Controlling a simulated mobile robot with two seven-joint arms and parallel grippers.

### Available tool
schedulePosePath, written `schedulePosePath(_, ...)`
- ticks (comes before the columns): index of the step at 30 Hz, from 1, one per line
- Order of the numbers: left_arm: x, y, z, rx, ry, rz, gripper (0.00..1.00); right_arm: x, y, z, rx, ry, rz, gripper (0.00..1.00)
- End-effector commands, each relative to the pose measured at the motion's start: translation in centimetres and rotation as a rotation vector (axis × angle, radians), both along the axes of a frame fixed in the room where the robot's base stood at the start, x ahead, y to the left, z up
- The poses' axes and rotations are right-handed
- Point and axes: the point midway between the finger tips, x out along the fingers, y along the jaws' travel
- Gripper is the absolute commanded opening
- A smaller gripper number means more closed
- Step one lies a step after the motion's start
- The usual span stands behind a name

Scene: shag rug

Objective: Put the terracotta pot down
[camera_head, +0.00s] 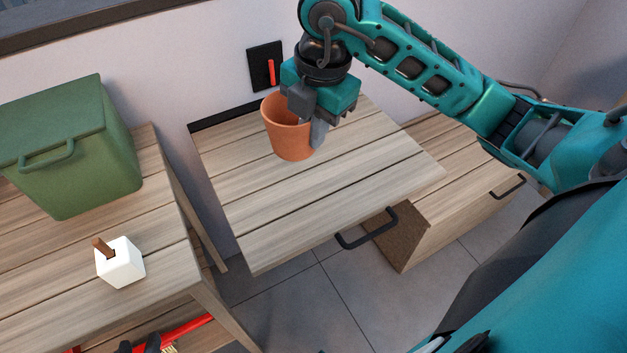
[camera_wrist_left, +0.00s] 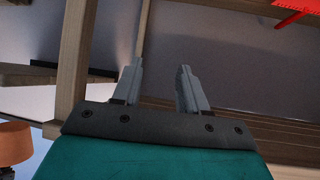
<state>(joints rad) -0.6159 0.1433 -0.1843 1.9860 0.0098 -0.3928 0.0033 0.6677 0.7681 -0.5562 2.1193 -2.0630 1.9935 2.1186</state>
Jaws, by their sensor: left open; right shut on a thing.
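The terracotta pot (camera_head: 283,139) is upright at the wooden slatted top (camera_head: 350,185) in the middle of the head view. My right gripper (camera_head: 309,124) is shut on the right side of its wall, with one finger outside. The pot's base is at or just above the boards; I cannot tell whether it touches. An orange piece that looks like the pot (camera_wrist_left: 14,143) shows at the lower left of the left wrist view. My left gripper (camera_wrist_left: 160,72) is open and empty in that view, among wooden beams. I do not make it out in the head view.
A green lidded bin (camera_head: 85,150) and a white block with a brown peg (camera_head: 122,266) stand on the left table. A red item (camera_head: 185,330) lies below it. The slatted top has a black handle (camera_head: 367,229) and free room around the pot.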

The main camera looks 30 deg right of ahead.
Motion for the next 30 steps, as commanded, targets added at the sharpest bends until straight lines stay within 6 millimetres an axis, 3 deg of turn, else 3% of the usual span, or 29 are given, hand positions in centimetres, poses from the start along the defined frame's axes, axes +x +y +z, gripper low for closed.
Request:
schedulePosePath(1,0.3,-0.2,-0.3,-0.005,-0.008,-0.003,0.43,-0.1,0.0,-1.9,0.000,0.005,-0.002,0.00)
schedulePosePath(3,0.5,-0.4,0.0,-0.009,-0.011,-0.005,0.43,-0.1,-0.1,-3.6,-0.002,0.005,-0.001,0.00)
schedulePosePath(9,0.6,-0.6,-0.3,-0.012,-0.010,-0.012,0.43,0.0,-0.1,-7.5,-0.002,0.000,0.000,0.00)
schedulePosePath(17,0.6,-0.9,-0.3,-0.016,-0.010,-0.017,0.43,0.0,-0.1,-9.4,-0.001,-0.001,0.001,0.00)
schedulePosePath(24,0.7,-1.1,-0.6,-0.019,-0.009,-0.020,0.43,0.0,0.0,-12.7,-0.001,-0.001,0.001,0.00)
schedulePosePath(30,0.9,-1.1,-0.4,-0.020,-0.013,-0.022,0.43,0.1,-0.1,-12.7,-0.001,-0.004,0.002,0.00)
